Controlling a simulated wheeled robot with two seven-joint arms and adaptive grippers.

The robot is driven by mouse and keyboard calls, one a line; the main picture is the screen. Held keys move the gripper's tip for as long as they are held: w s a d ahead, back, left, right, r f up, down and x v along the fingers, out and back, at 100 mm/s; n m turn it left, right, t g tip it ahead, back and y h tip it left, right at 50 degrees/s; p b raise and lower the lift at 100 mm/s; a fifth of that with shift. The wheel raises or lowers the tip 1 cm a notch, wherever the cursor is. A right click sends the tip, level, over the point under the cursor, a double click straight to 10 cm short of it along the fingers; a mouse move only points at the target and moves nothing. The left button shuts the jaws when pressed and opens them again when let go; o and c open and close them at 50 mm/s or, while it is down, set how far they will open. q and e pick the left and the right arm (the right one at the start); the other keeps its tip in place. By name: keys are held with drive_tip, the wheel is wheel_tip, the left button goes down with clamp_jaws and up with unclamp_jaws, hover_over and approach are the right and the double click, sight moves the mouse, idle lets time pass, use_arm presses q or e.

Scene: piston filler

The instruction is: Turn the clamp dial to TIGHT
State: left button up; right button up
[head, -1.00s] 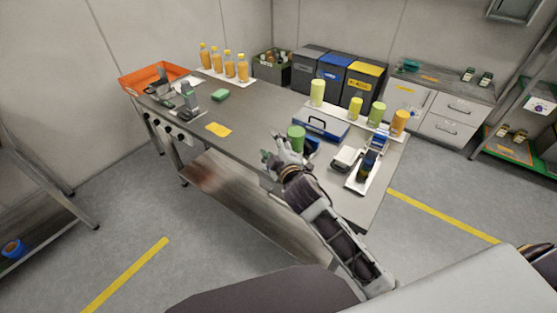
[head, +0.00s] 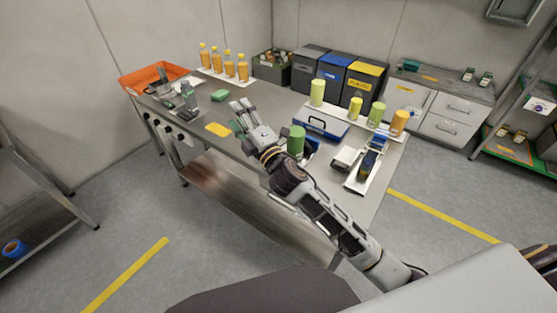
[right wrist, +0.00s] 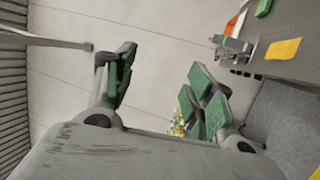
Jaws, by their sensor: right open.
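Several dark dials (head: 180,137) sit on the front edge of the steel table at the left, below the grey piston filler (head: 188,98). Their labels and settings are too small to read, so I cannot tell which is the clamp dial. In the right wrist view the filler (right wrist: 232,47) is at the upper right. My right gripper (head: 238,114) is open and empty, over the table's front part, to the right of the dials and apart from them. Its green-padded fingers (right wrist: 163,88) stand wide apart in the right wrist view. My left gripper is not in view.
An orange tray (head: 157,75) and several orange bottles (head: 228,66) stand behind. A green cylinder (head: 296,139) and blue case (head: 321,123) are right of my gripper.

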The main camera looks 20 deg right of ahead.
drive_tip(key=s+a+n+g+y, duration=0.2)
drive_tip(key=a+n+g+y, duration=0.3)
drive_tip(key=n, duration=0.5)
drive_tip(key=s+a+r+n+g+y, duration=0.1)
drive_tip(key=s+a+n+g+y, duration=0.15)
drive_tip(key=a+n+g, duration=0.6)
drive_tip(key=s+a+n+g+y, duration=0.3)
drive_tip(key=n+g, duration=0.1)
drive_tip(key=n, duration=0.8)
drive_tip(key=w+d+f+n+g+h, duration=0.3)
drive_tip(key=d+f+n+h, duration=0.45)
drive_tip(key=f+h, duration=0.2)
drive_tip(key=w+d+n+h, duration=0.1)
drive_tip(key=d+h, duration=0.3)
drive_tip(key=d, duration=0.6)
drive_tip(key=w+d+n+h, duration=0.1)
drive_tip(key=w+d+h, duration=0.3)
drive_tip(key=d, duration=0.6)
drive_tip(key=shift+w+d+r+t+h, duration=0.25)
drive_tip(key=shift+w+r+t+h, duration=0.05)
drive_tip(key=shift+t, duration=0.15)
